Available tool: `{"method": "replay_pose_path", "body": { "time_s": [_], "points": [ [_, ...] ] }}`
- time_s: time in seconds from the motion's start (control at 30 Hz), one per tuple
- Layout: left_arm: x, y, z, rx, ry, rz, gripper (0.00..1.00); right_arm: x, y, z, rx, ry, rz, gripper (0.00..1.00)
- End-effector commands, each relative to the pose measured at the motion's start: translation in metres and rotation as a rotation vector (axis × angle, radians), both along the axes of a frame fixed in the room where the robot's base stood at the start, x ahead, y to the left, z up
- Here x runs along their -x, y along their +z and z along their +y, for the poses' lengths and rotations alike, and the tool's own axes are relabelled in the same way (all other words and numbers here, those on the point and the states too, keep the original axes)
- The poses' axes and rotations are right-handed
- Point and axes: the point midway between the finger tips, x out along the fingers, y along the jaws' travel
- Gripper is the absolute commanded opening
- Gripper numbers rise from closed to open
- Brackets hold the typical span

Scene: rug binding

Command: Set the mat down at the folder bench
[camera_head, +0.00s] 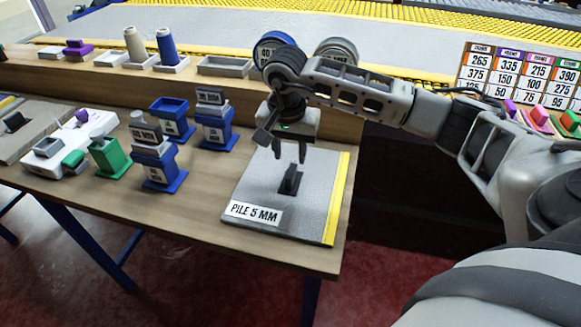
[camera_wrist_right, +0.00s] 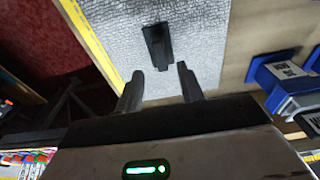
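The grey mat (camera_head: 240,195) lies flat on the wooden bench near its right end, with a yellow strip along its right edge and a "PILE 5 MM" label. A black handle (camera_head: 290,180) stands up from its middle. My right gripper (camera_head: 290,160) is just above the handle, fingers apart, apparently not touching it. In the right wrist view the open fingers (camera_wrist_right: 160,85) point at the mat (camera_wrist_right: 205,30), and the black handle (camera_wrist_right: 157,45) lies beyond the tips, with nothing between them. My left gripper does not show.
Blue holders (camera_head: 217,132) and a green one (camera_head: 110,158) stand left of the mat. Thread spools (camera_head: 166,46) and trays (camera_head: 222,66) sit on the raised shelf behind. A number chart (camera_head: 520,75) is at the right. The red floor (camera_head: 375,270) is clear in front.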

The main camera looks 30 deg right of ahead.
Motion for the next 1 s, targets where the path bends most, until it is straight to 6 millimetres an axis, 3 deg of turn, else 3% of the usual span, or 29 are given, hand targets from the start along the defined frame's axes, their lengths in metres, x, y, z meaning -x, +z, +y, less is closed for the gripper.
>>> {"method": "replay_pose_path", "body": {
  "time_s": [0.1, 0.3, 1.0],
  "points": [
    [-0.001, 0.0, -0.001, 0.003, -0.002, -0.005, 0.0, 0.001, 0.022, 0.002, 0.0, -0.001, -0.004, 0.38],
    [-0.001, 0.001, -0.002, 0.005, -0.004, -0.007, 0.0, 0.003, 0.042, 0.003, 0.0, -0.001, -0.001, 0.38],
    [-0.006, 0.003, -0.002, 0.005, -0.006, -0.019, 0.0, 0.004, 0.044, 0.004, -0.001, -0.001, 0.001, 0.38]
  ]
}}
